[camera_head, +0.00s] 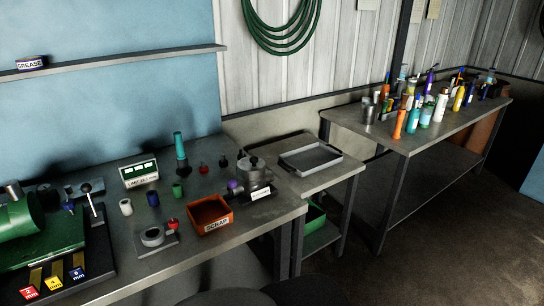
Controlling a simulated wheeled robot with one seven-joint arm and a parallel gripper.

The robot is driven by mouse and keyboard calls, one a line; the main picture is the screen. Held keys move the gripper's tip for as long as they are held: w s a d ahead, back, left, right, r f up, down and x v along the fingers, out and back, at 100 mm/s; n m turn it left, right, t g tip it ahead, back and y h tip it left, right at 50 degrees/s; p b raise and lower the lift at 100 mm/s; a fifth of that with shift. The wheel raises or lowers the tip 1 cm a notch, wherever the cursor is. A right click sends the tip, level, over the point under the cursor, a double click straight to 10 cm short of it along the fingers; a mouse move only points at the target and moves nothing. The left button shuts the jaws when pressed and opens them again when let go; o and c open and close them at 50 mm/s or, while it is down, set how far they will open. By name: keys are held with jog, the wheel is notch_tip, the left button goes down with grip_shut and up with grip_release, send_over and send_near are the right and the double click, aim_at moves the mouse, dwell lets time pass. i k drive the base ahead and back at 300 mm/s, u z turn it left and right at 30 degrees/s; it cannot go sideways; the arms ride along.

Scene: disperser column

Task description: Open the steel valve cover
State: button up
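A squat steel cylinder with a dark top piece, which looks like the steel valve cover (251,168), stands near the right end of the workbench. It appears closed, but it is small and dark, so I cannot tell for certain. A white label (261,194) sits at its foot. A purple knob-like part (234,187) is at its left side. My gripper is not in view.
An orange SCRAP bin (211,215) stands just in front of the cylinder. A roll on a plate (153,237), a teal bottle (180,147) and small colored parts are to the left. A green machine (40,230) fills the far left. A grey tray (310,158) lies on the side table.

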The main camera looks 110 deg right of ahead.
aim_at(249, 168)
jog(key=k, duration=0.5)
jog(key=z, duration=0.7)
